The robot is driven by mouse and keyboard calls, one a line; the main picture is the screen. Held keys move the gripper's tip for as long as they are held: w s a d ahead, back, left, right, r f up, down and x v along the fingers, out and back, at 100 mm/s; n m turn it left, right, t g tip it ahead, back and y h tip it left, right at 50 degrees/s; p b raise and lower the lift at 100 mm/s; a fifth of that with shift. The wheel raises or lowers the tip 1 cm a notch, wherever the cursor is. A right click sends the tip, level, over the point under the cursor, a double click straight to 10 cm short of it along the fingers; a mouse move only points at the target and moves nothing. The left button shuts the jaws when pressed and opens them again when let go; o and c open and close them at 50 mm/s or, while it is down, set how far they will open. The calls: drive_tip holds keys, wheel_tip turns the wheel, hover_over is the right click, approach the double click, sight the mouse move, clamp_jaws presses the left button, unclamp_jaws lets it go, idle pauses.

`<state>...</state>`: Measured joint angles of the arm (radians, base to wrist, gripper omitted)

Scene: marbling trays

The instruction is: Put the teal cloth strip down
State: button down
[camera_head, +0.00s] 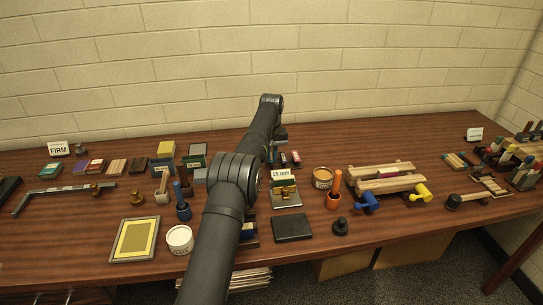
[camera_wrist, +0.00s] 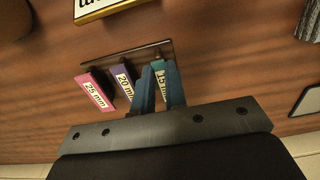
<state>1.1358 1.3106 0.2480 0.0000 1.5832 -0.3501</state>
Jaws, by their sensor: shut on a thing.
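My gripper (camera_wrist: 157,84) is shut on a teal piece (camera_wrist: 159,65) in the wrist view. The piece carries a white label that seems to read 15 mm. A finger lies along each side of it. The teal piece is next to a purple piece (camera_wrist: 122,80) labelled 20 mm and a pink piece (camera_wrist: 95,90) labelled 25 mm, in line with them at a dark narrow base (camera_wrist: 160,45). I cannot tell whether the teal piece touches the base. In the head view my arm hides the gripper and most of this spot.
A yellow-edged sign (camera_wrist: 100,8) stands close by in the wrist view. In the head view, a 15 mm card (camera_head: 281,174) stands to the right of my arm, with an orange-topped tin (camera_head: 322,178) beyond it. A dark flat block (camera_head: 292,228) lies nearer the front edge.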

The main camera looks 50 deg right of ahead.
sight(272, 160)
drive_tip(key=shift+f, duration=0.45)
drive_tip(key=c, duration=1.5)
unclamp_jaws()
drive_tip(key=shift+o, duration=0.2)
wheel_tip(272, 160, up, 7)
drive_tip(key=shift+f, duration=0.1)
drive_tip(key=shift+o, duration=0.6)
drive_tip(key=shift+r, duration=0.65)
